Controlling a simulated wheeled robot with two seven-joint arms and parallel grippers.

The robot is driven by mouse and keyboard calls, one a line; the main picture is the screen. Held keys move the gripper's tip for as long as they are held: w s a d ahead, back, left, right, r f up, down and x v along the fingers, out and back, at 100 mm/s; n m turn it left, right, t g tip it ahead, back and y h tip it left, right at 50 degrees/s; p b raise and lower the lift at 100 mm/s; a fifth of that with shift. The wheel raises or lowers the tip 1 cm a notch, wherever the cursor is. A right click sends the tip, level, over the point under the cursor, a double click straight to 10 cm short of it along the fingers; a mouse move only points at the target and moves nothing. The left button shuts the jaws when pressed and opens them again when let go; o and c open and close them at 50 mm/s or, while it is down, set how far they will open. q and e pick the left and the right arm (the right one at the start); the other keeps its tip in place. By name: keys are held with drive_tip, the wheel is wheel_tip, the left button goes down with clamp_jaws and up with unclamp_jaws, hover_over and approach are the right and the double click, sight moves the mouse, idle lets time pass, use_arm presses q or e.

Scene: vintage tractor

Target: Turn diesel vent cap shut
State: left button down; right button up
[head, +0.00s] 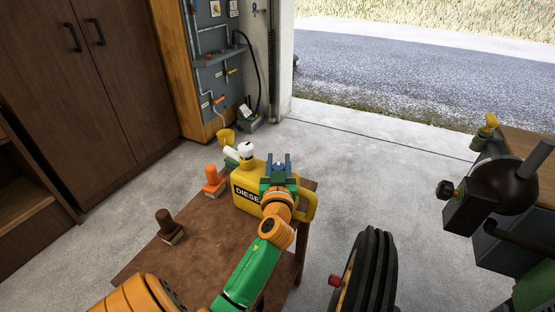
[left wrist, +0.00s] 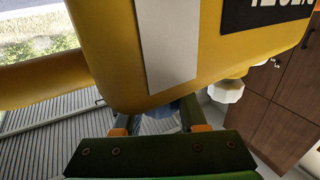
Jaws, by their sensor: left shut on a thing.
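The yellow diesel can (head: 247,193) stands upright near the far end of a brown table (head: 215,245). Its label reads DIESEL, and a white cap (head: 246,149) sits on its top left. The can fills the upper part of the left wrist view (left wrist: 105,75), with the white cap (left wrist: 226,90) at the right. My left gripper (head: 279,163) is over the can's top right, near the handle. It is shut on a small bluish piece (left wrist: 163,109), apparently the vent cap, mostly hidden between the fingers and behind the can's edge. My right gripper does not show.
An orange-handled stamp-like tool (head: 213,181) and a brown-handled one (head: 168,226) stand on the table left of the can. A white bottle lies beside the can. A tractor wheel (head: 366,275) is close on the right. Brown cabinets stand back left.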

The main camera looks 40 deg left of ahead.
use_arm(q)
drive_tip(key=m+t+h+p, duration=0.2)
drive_tip(key=h, duration=0.1)
drive_tip(key=m+t+h+p, duration=0.1)
drive_tip(key=shift+w+d+r+m+h, duration=0.15)
drive_tip(key=shift+w+d+m+h, duration=0.05)
drive_tip(key=shift+d+m+h, duration=0.1)
drive_tip(key=shift+w+d+m+t+h+p, duration=0.15)
drive_tip(key=shift+m+t+h+p, duration=0.15)
drive_tip(key=shift+m+h, duration=0.35)
drive_tip(key=shift+s+d+m+t+h+p, duration=0.1)
drive_tip(key=shift+m+t+h+p, duration=0.1)
drive_tip(key=shift+m+h+p, duration=0.45)
drive_tip(key=shift+d+f+h, duration=0.1)
drive_tip(key=shift+f+h, duration=0.1)
drive_tip(key=shift+h, duration=0.3)
drive_tip(key=shift+c, duration=2.3)
unclamp_jaws()
drive_tip(key=shift+w, duration=0.1)
drive_tip(key=v, duration=0.7)
drive_tip(key=shift+f, duration=0.1)
